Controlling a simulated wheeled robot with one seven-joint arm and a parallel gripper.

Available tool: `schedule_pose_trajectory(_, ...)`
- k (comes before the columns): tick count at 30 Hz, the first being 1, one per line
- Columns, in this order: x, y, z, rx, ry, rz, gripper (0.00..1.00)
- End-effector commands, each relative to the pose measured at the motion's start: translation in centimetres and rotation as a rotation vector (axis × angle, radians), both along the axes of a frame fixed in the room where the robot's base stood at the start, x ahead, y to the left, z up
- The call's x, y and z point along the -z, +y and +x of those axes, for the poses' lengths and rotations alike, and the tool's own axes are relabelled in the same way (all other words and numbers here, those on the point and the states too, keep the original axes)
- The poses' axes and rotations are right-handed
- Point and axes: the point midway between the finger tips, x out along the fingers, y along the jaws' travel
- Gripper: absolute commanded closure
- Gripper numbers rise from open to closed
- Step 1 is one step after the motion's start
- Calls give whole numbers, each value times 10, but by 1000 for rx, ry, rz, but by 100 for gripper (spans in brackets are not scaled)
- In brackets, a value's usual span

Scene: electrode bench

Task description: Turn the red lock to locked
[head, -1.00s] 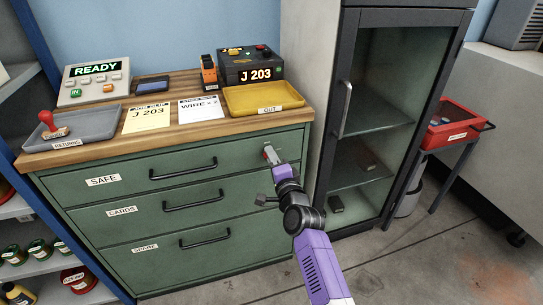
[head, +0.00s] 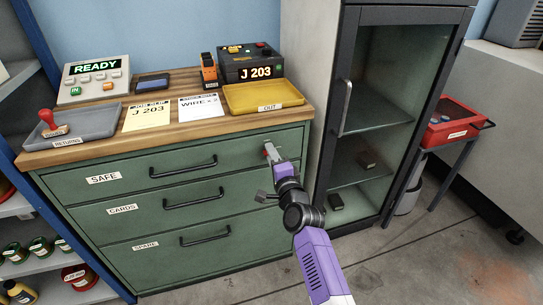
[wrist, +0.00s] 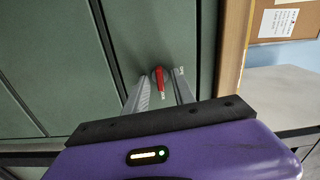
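The red lock (wrist: 159,78) is a small red lever on the green front of the cabinet's SAFE drawer (head: 130,172), at its upper right. In the wrist view it stands between the two grey fingers of my gripper (wrist: 162,85). The fingers are apart, with a gap showing on each side of the lever, so they are around it and do not look closed on it. In the head view my gripper (head: 270,153) is at the drawer's right end and hides most of the lock. Small marks beside the lock are too small to read.
Below are the CARDS drawer (head: 125,211) and SPARE drawer (head: 145,246), both shut, with black bar handles. A glass-door cabinet (head: 372,120) stands close on the right of my arm. The yellow OUT tray (head: 262,108) sits on the wooden top above. Floor in front is clear.

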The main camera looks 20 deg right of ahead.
Motion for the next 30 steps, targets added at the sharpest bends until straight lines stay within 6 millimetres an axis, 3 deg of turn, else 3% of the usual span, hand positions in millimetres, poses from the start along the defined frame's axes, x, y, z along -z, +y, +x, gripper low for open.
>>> schedule_pose_trajectory(5,-1,0,-7,0,0,0,69)
schedule_pose_trajectory(18,-1,1,-68,-2,2,-1,69)
schedule_pose_trajectory(30,0,0,-78,0,0,0,69)
